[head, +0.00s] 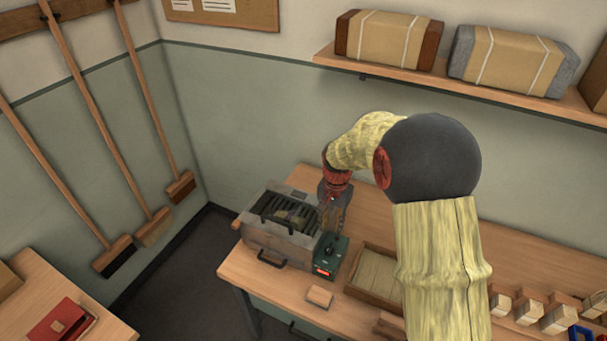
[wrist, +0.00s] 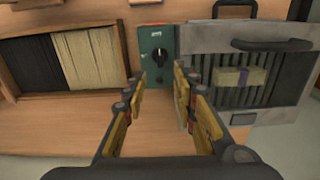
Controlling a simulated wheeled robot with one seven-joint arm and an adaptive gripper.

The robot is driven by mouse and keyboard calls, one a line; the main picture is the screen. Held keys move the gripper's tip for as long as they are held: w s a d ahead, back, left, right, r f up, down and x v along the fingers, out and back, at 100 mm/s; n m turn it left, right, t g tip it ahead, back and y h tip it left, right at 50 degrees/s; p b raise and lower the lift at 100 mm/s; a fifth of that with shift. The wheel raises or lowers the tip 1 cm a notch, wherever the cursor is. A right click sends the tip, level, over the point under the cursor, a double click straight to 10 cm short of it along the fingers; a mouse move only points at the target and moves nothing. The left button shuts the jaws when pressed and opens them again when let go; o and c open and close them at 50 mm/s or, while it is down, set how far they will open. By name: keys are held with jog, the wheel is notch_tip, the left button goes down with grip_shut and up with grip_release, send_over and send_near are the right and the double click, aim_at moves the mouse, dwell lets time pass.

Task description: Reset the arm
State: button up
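My gripper (wrist: 170,95) is open and empty in the wrist view, its two yellow-lined fingers spread above the wooden bench. In the head view my gripper (head: 336,212) is at the far end of my arm, beside the metal box and above the green control unit, partly hidden by the arm. The task names no object besides the arm, which reaches from the right over the bench (head: 290,283).
A metal box with a slatted top (head: 268,238) holds a pale banded bundle (wrist: 240,77). Next to it are a green unit with a black knob (wrist: 157,52) and a tray of dark and pale bristles (wrist: 78,33). A small wooden block (head: 319,296) lies in front. Brooms (head: 150,100) hang on the left wall.

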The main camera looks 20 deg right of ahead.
jog(key=s+a+r+n+t+b, duration=0.2)
jog(key=s+a+r+n, duration=0.2)
jog(key=s+r, duration=0.5)
jog(key=s+a+r+n+t+b, duration=0.3)
jog(key=s+r, duration=0.6)
jog(key=s, duration=0.7)
jog(key=shift+s+a+n+t, duration=0.15)
jog(key=shift+a+n+t, duration=0.15)
jog(key=shift+a+n, duration=1.15)
